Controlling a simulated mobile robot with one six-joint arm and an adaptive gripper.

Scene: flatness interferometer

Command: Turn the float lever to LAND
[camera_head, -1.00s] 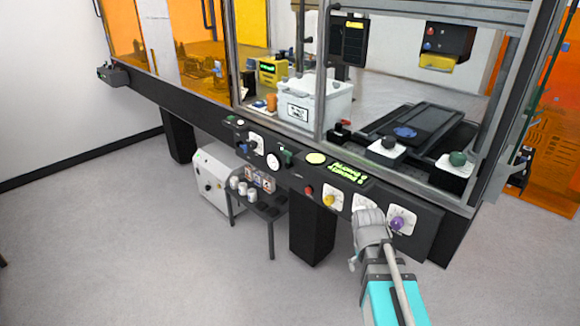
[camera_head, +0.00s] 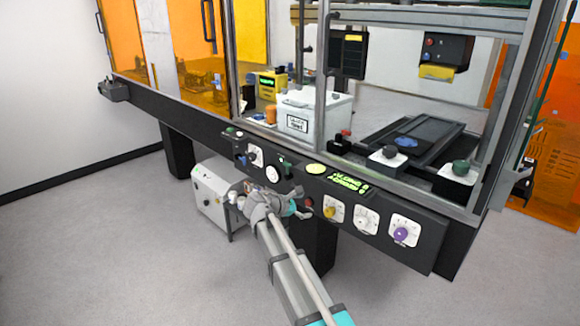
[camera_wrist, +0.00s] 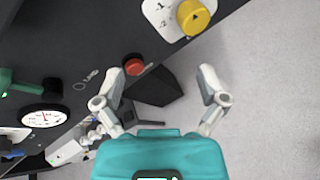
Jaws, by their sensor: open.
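A lever with a green handle (camera_wrist: 14,83) and a black hub shows at the left edge of the wrist view. In the head view the green lever (camera_head: 286,166) is just above my gripper (camera_head: 276,196), small and partly hard to make out. My gripper is open and empty in the wrist view (camera_wrist: 162,78). It is in front of the panel, apart from the lever.
A red button (camera_wrist: 134,66) and a yellow knob (camera_wrist: 194,17) are beside my gripper's view. A purple knob (camera_head: 401,234) is farther right on the panel. A white cabinet (camera_head: 211,190) stands below on the floor. The front floor is clear.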

